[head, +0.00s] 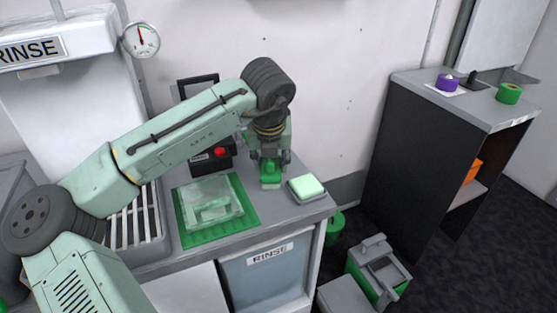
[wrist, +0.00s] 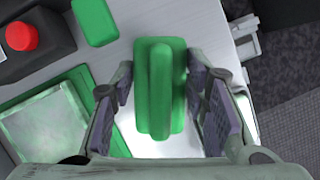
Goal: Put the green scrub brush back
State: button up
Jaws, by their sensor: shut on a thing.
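The green scrub brush (wrist: 160,88), a green block with a raised ridge along its top, is between the finger pads of my gripper (wrist: 160,98) in the wrist view. My gripper is shut on it. In the head view my gripper (head: 270,168) points down over the right part of the counter, with the green brush (head: 270,178) at its fingertips. I cannot tell whether the brush touches the counter. A green mat (head: 187,232) with a pale, see-through tray (head: 225,190) on it lies to the left. A greenish shape shows in the tray.
A small dish with a pale green block (head: 307,187) sits right of my gripper, near the counter's corner. A black box with a red button (head: 219,152) stands behind the mat. Another green block (wrist: 95,22) shows in the wrist view. A dark shelf (head: 425,150) stands to the right.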

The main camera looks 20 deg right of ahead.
jog(key=shift+s+r, duration=0.15)
jog(key=shift+r, duration=0.05)
jog(key=shift+a+f, duration=0.1)
jog(key=shift+f, duration=0.25)
jog(key=o, duration=1.1)
jog(key=shift+r, duration=0.55)
jog(key=b+v, duration=0.1)
jog(key=v, duration=1)
jog(key=shift+r, duration=0.15)
jog(key=shift+s, duration=0.1)
